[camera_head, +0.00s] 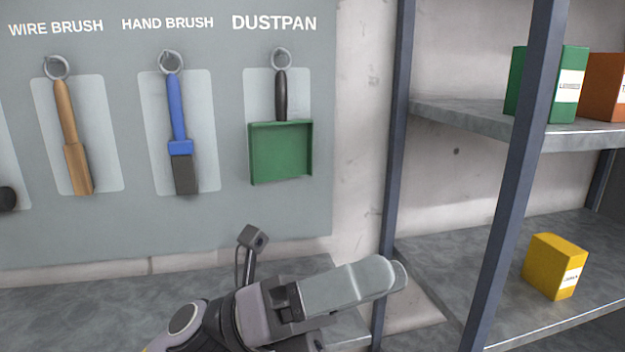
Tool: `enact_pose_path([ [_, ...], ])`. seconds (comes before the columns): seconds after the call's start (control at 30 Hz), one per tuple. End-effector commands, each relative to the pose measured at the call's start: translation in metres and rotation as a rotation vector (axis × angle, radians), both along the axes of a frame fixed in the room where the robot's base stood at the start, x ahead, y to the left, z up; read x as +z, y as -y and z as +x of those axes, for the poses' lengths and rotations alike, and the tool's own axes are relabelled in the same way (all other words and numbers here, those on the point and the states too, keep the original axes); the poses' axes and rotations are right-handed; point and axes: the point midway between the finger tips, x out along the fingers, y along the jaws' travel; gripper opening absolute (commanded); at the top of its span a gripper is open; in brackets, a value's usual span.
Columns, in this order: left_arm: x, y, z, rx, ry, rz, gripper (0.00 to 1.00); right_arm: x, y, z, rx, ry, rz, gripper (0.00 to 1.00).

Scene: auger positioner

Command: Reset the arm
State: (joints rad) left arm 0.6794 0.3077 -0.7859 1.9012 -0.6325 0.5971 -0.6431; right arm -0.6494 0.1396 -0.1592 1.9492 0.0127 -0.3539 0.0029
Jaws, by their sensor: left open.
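My left gripper (392,276) reaches in from the bottom, with its pale grey fingers pointing right and slightly up. The near finger largely hides the far one, whose tip shows just behind it. The gripper is open, and nothing shows between the fingers. My right gripper is not in view.
A wire brush (72,140) and a blue hand brush (178,135) hang beside the dustpan on a grey tool board (225,225). The rack's shelves hold a green box (560,85), an orange box (603,85) and a yellow box (553,265). A grey surface (60,310) lies below the board.

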Motion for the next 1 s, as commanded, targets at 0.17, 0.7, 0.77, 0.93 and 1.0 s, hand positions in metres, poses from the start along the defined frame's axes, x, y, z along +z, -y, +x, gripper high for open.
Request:
enact_pose_path([
  [0.17,-0.036,-0.031,0.046,0.087,-0.457,-0.150,0.56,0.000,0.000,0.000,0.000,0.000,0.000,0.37],
  [0.7,-0.295,-0.166,0.076,0.396,-1.775,-0.650,0.56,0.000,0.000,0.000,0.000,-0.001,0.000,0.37],
  [0.77,-0.330,-0.182,0.060,0.442,-1.911,-0.717,0.56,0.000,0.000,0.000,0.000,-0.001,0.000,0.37],
  [0.93,-0.414,-0.221,0.001,0.573,-2.239,-0.903,0.56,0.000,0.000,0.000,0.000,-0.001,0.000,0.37],
  [1.0,-0.437,-0.232,-0.023,0.619,-2.333,-0.967,0.56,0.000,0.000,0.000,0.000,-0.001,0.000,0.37],
])
